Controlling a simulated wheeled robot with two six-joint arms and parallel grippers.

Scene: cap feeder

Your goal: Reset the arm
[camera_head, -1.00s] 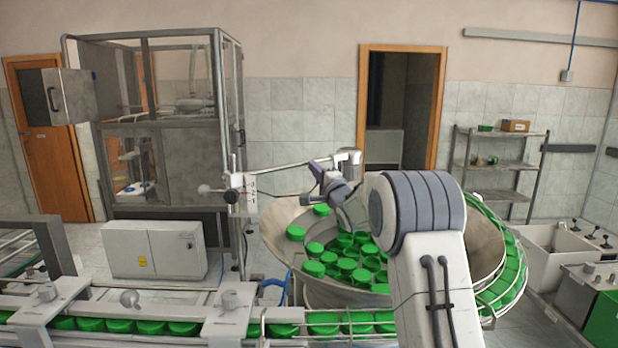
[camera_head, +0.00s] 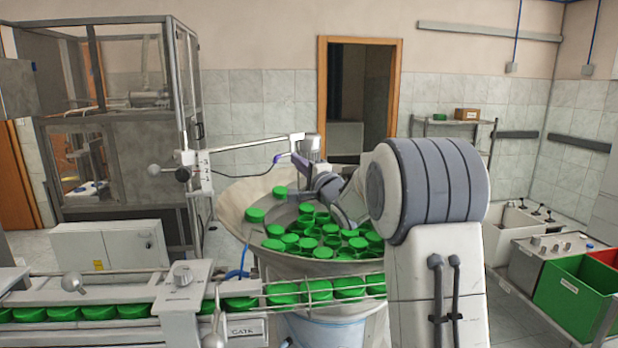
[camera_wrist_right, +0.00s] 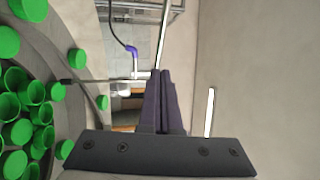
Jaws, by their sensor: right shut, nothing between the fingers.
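My right arm comes up from the bottom right in the head view and reaches over the feeder bowl (camera_head: 238,203). My right gripper (camera_head: 281,158) is above the bowl's far side, near the end of a metal bar. In the right wrist view the two dark fingers (camera_wrist_right: 160,75) lie together with nothing between them. Green caps (camera_head: 290,238) lie in the bowl below and apart from the gripper. They also show at the left of the wrist view (camera_wrist_right: 34,92). My left gripper is not in view.
A rail (camera_head: 372,286) with a row of green caps runs along the front. A glass-walled machine (camera_head: 125,165) stands at the left. A white cabinet (camera_head: 120,250) is on the floor. Green and red bins (camera_head: 575,297) are at the right, and a doorway (camera_head: 358,105) is behind.

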